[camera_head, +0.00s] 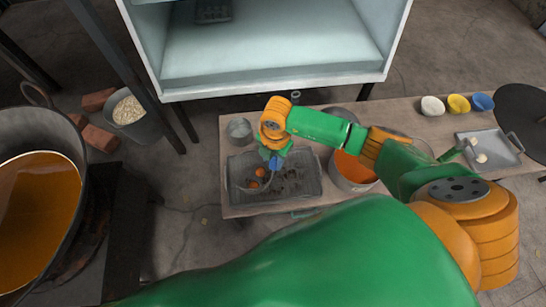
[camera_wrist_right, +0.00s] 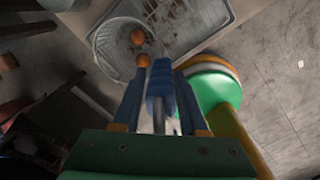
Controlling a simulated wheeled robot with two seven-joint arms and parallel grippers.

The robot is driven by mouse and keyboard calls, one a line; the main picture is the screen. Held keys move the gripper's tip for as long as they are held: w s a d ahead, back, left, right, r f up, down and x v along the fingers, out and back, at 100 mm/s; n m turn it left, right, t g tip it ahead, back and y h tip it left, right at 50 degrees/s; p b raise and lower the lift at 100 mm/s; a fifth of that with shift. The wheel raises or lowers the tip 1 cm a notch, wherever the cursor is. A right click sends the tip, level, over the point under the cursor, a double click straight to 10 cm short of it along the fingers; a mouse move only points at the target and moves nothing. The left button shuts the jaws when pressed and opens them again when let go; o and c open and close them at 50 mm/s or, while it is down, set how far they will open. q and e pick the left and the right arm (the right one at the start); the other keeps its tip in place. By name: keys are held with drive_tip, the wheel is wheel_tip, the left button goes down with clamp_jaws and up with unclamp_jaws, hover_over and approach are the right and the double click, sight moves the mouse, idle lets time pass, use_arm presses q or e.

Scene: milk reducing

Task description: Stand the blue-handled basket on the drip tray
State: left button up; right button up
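The drip tray (camera_head: 306,186) is a grey rectangular pan on the long table, with dark bits on its bottom. It also shows at the top of the right wrist view (camera_wrist_right: 224,18). The wire basket (camera_wrist_right: 97,38) holds orange-brown balls and lies over the tray's left part; I cannot tell whether it touches the tray. Its blue handle (camera_wrist_right: 160,82) stands between the fingers of my right gripper (camera_wrist_right: 160,88), which look closed on it. In the head view my right gripper (camera_head: 275,160) is above the tray, with the blue handle below it. My left gripper is out of view.
A metal cup (camera_head: 239,130) stands behind the tray. A pot of orange liquid (camera_head: 352,170) is right of it, partly behind my arm. Small bowls (camera_head: 458,103) and another tray (camera_head: 490,150) are further right. A large pan (camera_head: 38,205) stands at far left.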

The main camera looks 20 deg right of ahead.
drive_tip(key=o, duration=0.4)
wheel_tip(320, 180, up, 7)
drive_tip(key=shift+s+d+r+p, duration=0.1)
drive_tip(key=shift+s+p, duration=0.05)
drive_tip(key=shift+p, duration=0.7)
